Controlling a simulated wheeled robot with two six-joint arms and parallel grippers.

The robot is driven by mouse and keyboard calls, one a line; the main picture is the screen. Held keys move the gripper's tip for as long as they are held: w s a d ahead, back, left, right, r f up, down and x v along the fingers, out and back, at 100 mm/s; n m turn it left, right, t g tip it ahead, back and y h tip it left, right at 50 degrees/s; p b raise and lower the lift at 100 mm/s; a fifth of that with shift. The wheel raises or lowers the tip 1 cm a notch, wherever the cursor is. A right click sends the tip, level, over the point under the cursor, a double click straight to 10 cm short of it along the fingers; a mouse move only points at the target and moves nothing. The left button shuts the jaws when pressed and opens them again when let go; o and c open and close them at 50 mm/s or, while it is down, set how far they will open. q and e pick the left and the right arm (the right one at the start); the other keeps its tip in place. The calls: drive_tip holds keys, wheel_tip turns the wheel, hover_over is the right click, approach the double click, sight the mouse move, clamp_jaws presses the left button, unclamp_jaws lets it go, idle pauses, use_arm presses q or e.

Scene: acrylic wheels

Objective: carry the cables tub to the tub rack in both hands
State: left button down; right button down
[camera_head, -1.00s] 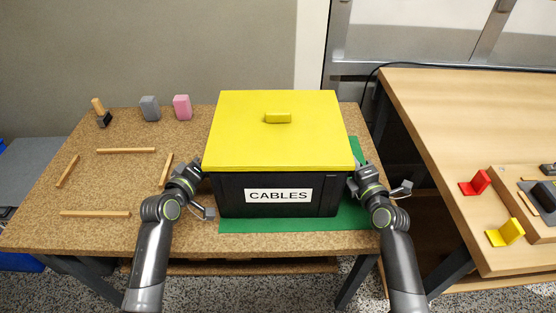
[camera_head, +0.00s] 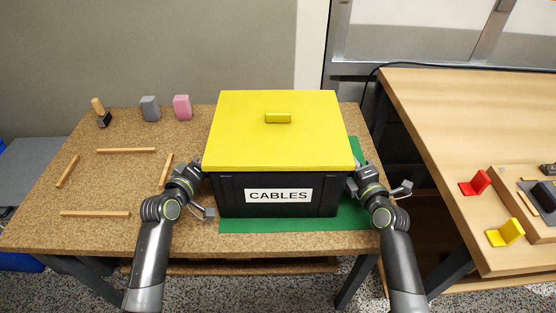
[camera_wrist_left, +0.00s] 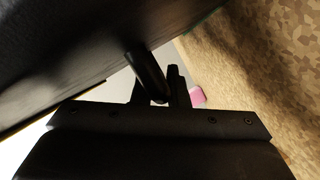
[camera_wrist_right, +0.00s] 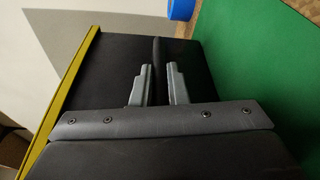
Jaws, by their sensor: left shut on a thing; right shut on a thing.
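The cables tub (camera_head: 230,196) is a black box with a yellow lid (camera_head: 280,140) and a white "CABLES" label. It stands on a green mat (camera_head: 270,225) on the cork-topped table. My left gripper (camera_head: 203,170) is shut at the tub's left side; the left wrist view shows its fingers (camera_wrist_left: 162,88) around a dark bar beside the tub wall. My right gripper (camera_head: 352,178) is shut at the right side; the right wrist view shows its fingers (camera_wrist_right: 155,85) on either side of a thin dark part of the tub. I cannot make out a tub rack.
Wooden strips (camera_head: 126,151) lie left of the tub. A grey block (camera_head: 150,108), a pink block (camera_head: 182,107) and a wooden-handled tool (camera_head: 100,112) stand at the back left. A second wooden table (camera_head: 450,130) to the right holds red (camera_head: 476,184) and yellow (camera_head: 506,233) brackets. A gap separates the tables.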

drive_tip(key=shift+f, duration=0.1)
